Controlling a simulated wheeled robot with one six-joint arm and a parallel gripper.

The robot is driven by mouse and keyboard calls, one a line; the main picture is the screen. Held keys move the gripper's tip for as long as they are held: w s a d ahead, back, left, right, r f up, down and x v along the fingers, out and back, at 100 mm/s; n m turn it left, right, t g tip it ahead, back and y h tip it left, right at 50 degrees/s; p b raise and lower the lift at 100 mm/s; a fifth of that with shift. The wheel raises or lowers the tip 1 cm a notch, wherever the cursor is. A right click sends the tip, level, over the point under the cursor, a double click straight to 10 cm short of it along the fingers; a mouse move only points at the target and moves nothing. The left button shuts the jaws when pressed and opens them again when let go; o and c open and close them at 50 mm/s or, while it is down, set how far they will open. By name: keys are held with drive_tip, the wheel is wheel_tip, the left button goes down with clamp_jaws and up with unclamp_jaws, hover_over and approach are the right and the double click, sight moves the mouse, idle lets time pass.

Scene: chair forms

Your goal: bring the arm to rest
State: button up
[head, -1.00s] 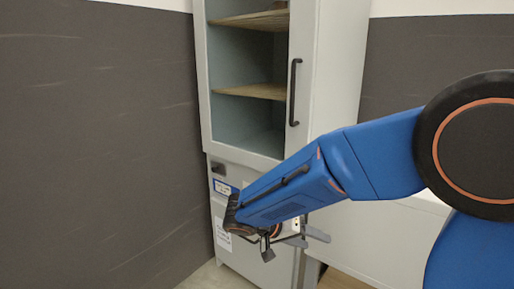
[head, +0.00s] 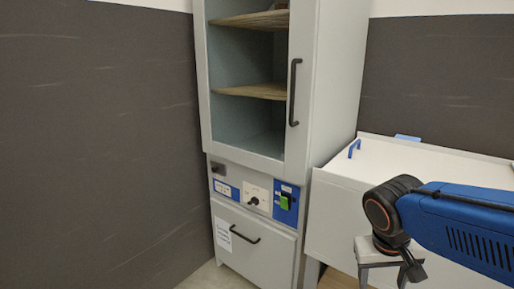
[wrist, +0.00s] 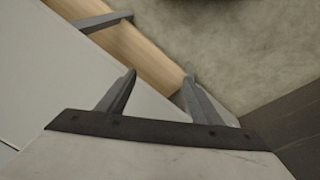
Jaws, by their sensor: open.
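My blue arm reaches in from the right of the head view. My gripper (head: 386,272) points downward in front of the white bench on the right, and its tips are near the picture's lower edge. The wrist view shows its two fingers (wrist: 158,82) spread apart with nothing between them. Beyond them are a pale panel, a wooden strip and the floor.
A tall grey cabinet (head: 338,85) with wooden shelves stands left of the arm. Below are a green switch (head: 285,202), a black knob (head: 253,201) and a drawer handle (head: 244,236). The white bench (head: 335,215) has a blue handle (head: 355,148). A dark wall is left.

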drive_tip(key=shift+s+r+n+t+y, duration=0.2)
drive_tip(key=shift+s+t+y, duration=0.25)
drive_tip(key=shift+s, duration=0.45)
drive_tip(key=shift+s+r+n+t+y, duration=0.15)
drive_tip(key=shift+s+n+t+y, duration=0.15)
drive_tip(key=shift+s+t, duration=0.4)
drive_tip(key=shift+s+r+n+t+y, duration=0.2)
drive_tip(key=shift+s+t+y, duration=0.2)
drive_tip(key=shift+s, duration=0.65)
